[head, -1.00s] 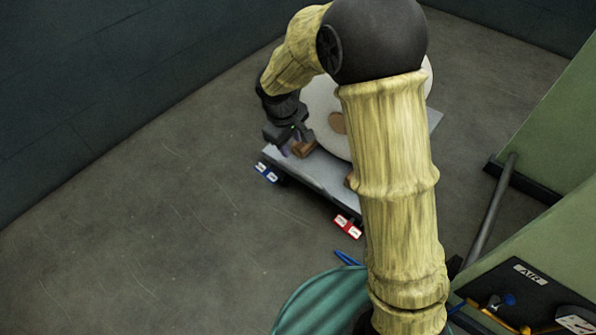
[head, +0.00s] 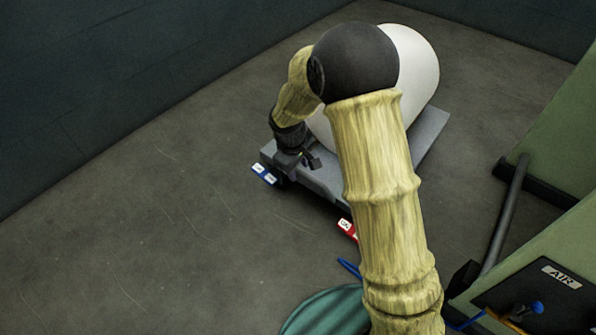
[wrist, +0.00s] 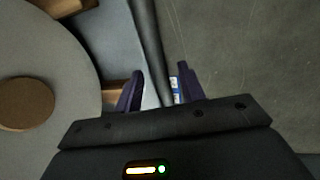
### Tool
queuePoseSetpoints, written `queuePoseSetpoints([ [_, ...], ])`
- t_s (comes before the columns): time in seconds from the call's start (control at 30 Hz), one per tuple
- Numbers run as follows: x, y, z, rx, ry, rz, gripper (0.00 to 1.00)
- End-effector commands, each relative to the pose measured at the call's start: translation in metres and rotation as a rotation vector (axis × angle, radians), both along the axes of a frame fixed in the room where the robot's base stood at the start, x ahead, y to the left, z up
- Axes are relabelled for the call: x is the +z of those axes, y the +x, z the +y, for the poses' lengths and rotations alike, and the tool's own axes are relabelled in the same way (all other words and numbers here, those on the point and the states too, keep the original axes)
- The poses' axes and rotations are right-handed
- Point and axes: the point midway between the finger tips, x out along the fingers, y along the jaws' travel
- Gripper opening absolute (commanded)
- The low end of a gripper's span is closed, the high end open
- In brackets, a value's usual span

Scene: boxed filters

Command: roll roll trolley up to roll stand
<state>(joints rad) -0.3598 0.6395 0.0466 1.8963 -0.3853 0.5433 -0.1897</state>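The roll trolley (head: 428,135) is a low grey platform in the middle of the head view. It carries a large white roll (head: 416,75), partly hidden behind my arm. The roll's round end with a brown core (wrist: 28,104) fills the left of the wrist view. My gripper (head: 312,160) is low at the trolley's near left end. In the wrist view its two purple fingers (wrist: 160,88) are apart, one on each side of a dark bar or edge (wrist: 150,50) of the trolley. Gaps show beside the bar. I cannot identify the roll stand with certainty; green structures (head: 560,135) stand at the right.
A grey bar (head: 507,212) slants beside the green structures. A teal round thing (head: 325,312) and a blue piece (head: 349,268) lie at the bottom. Dark walls (head: 100,80) border the back. Floor at left is clear.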

Motion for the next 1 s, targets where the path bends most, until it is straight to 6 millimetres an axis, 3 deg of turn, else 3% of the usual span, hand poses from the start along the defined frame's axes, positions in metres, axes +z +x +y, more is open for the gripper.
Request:
queuePoseSetpoints([
  [0.27, -0.0011, 0.0004, -0.0003, 0.0, 0.0, 0.0, 0.4],
  [0.47, -0.0011, 0.0003, -0.0003, 0.0, 0.0, 0.0, 0.02],
  [0.5, -0.0012, 0.0003, -0.0002, 0.0, 0.0, 0.0, 0.0],
  [1.0, 0.0002, 0.003, -0.0001, 0.019, -0.001, 0.001, 0.0],
])
